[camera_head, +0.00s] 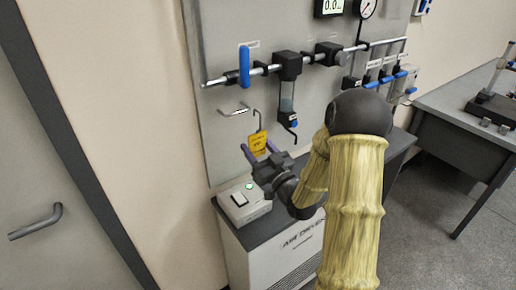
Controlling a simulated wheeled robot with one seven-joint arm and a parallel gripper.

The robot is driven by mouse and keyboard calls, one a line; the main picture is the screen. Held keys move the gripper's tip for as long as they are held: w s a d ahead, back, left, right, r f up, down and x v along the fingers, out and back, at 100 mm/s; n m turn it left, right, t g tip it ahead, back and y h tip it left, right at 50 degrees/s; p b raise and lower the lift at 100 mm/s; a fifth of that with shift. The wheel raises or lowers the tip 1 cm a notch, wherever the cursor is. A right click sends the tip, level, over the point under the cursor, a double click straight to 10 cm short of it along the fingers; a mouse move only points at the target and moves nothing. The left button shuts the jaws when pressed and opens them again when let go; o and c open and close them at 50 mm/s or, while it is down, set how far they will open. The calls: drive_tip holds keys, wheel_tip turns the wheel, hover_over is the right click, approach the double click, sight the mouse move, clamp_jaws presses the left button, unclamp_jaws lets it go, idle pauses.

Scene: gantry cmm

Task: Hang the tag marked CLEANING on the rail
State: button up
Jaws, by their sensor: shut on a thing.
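A yellow tag (257,141) with a thin dark wire hook rising from its top is in the middle of the head view. My gripper (256,149) is shut on the tag, with its purple fingers on either side of it, and holds it upright in front of the grey panel. The lettering on the tag is too small to read. A short, thin metal rail or bracket (233,111) sits on the panel, up and to the left of the tag. I cannot tell how far the hook is from the panel.
A metal pipe (226,79) with a blue handle (244,66), black units and a gauge (365,8) crosses the panel above. A clear-bowled filter (287,97) hangs right of the tag. Below is a cabinet (290,262) bearing a switch box (243,205). A grey bench (455,100) stands at right.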

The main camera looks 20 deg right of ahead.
sight(236, 132)
drive_tip(key=shift+w+a+p, duration=0.3)
drive_tip(key=shift+w+p, duration=0.05)
drive_tip(key=shift+w, duration=0.6)
drive_tip(key=shift+w+r, duration=0.1)
drive_tip(key=shift+w, duration=0.25)
drive_tip(key=w+p, duration=0.1)
drive_tip(key=w+a, duration=0.1)
drive_tip(key=w, duration=0.1)
drive_tip(key=w+p, duration=0.1)
drive_tip(key=shift+w+a+p, duration=0.25)
drive_tip(key=shift+a+p, duration=0.05)
drive_tip(key=shift+a, duration=0.05)
drive_tip(key=shift+f+b, duration=1.25)
drive_tip(key=shift+b, duration=0.05)
drive_tip(key=o, duration=0.9)
